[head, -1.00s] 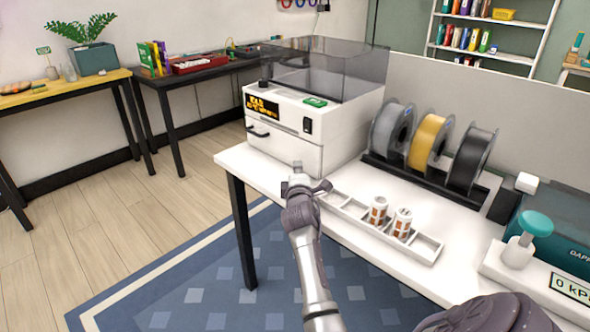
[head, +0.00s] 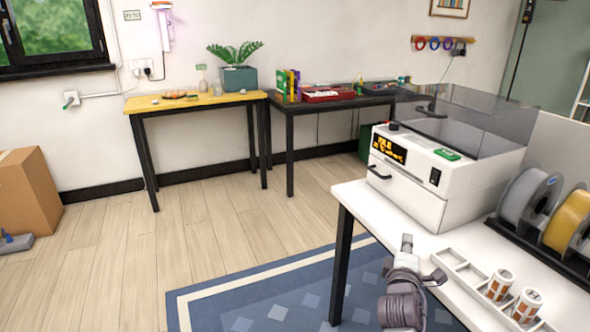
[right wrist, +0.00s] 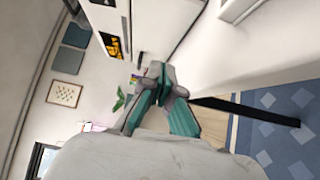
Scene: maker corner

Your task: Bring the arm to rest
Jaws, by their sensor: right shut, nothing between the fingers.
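My right gripper (head: 405,247) is at the front edge of the white table (head: 362,196), left of the white tray. It is shut and empty. In the right wrist view my right gripper (right wrist: 158,82) shows with its fingers together and nothing between them, with the white machine's front beyond. My left gripper is in neither view.
A white machine with a clear cover (head: 440,185) stands on the table. A white sectioned tray (head: 468,276) holds two labelled cans (head: 499,285). Filament spools (head: 529,196) stand at the right. Open wooden floor (head: 230,230) lies to the left, with a cardboard box (head: 28,190).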

